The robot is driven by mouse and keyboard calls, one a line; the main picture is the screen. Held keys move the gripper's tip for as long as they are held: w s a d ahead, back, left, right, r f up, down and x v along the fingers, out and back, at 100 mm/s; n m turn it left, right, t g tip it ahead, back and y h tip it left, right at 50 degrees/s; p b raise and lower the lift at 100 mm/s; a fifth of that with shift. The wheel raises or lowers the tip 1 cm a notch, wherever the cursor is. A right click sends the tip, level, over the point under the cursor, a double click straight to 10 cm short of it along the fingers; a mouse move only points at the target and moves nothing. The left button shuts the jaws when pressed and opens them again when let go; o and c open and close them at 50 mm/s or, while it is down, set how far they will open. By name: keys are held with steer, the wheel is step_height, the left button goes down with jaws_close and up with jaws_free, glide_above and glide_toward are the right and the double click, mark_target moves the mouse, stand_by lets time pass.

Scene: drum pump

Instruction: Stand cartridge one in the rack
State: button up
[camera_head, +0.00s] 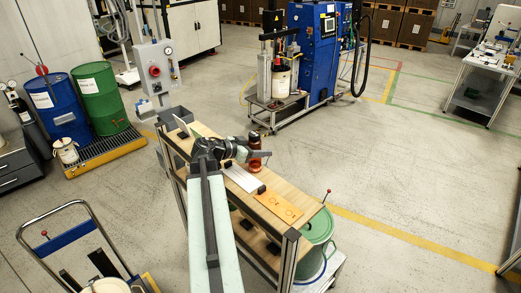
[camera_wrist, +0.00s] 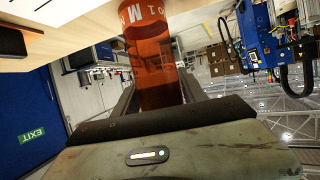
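The cartridge (camera_head: 254,141) is an orange-amber cylinder, standing roughly upright over the far edge of the wooden bench top. In the wrist view the cartridge (camera_wrist: 158,60) shows white lettering with "M" and "01". My gripper (camera_head: 257,153) is at the cartridge, with one dark finger on each side. In the wrist view the fingers of my gripper (camera_wrist: 158,86) appear to touch its sides, shut on it. The cartridge's lower end is partly hidden in the head view, so I cannot tell whether it touches the bench. I cannot clearly make out a rack.
The bench (camera_head: 302,212) carries a white plate (camera_head: 242,177) and an orange-yellow plate (camera_head: 279,204) with round marks. A green bucket (camera_head: 318,232) stands beside its near end. A blue machine (camera_head: 312,50) stands behind. A hand cart (camera_head: 85,235) is at left. Open floor lies right.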

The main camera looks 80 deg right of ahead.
steer(key=shift+o, duration=0.9)
steer(key=shift+r+p, duration=0.35)
steer(key=p+v, duration=0.4)
steer(key=v, duration=0.8)
steer(key=shift+f, duration=0.15)
